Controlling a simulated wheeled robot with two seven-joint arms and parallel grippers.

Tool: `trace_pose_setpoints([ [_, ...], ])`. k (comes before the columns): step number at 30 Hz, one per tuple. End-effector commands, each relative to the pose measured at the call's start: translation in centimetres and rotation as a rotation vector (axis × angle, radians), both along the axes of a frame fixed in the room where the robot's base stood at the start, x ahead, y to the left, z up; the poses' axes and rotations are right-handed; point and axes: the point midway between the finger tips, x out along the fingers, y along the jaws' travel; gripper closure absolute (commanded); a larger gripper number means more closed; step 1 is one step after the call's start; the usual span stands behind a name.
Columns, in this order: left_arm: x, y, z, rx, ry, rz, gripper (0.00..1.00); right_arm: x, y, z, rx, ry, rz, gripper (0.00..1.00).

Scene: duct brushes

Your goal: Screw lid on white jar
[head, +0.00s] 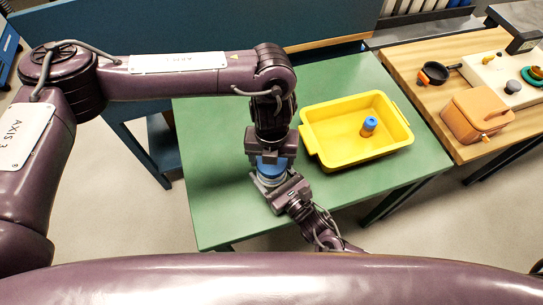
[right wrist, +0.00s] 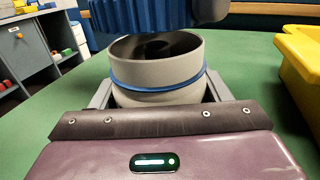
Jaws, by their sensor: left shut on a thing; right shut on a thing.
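The white jar (right wrist: 158,80), with a blue band round it, stands upright and open at the top in the right wrist view. In the head view little of the jar (head: 268,180) shows. My right gripper (head: 272,184) is shut on the jar's sides from the front. The ribbed blue lid (right wrist: 140,14) is above the jar's mouth, apart from the near rim; the inside of the jar shows below it. In the head view my left gripper (head: 270,154) points down, shut on the lid (head: 271,167). Whether the lid touches the far rim is hidden.
A yellow bin (head: 336,157) with a small blue-and-orange item (head: 369,126) stands on the green table (head: 215,205), right of the grippers. The table's left part is clear.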

Motion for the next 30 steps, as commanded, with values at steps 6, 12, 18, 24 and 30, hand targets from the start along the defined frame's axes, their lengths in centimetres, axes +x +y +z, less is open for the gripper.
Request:
trace_pose_setpoints([
  [6,0.0,0.0,-1.3,0.0,0.001,0.002,0.53,0.0,0.0,0.0,0.0,0.0,0.0,0.71],
  [12,0.0,0.0,-1.4,0.0,0.0,0.001,0.53,0.0,0.0,0.0,0.0,0.0,0.0,0.71],
  [18,0.0,0.0,-1.4,0.0,0.0,0.0,0.53,0.0,0.0,0.0,0.0,0.0,0.0,0.71],
  [24,0.0,0.0,-1.5,0.0,0.0,0.0,0.53,0.0,0.0,0.0,0.0,0.0,0.0,0.71],
  [30,0.0,0.0,-1.9,0.0,0.001,0.0,0.53,0.0,0.0,0.0,0.001,-0.001,0.0,0.71],
])
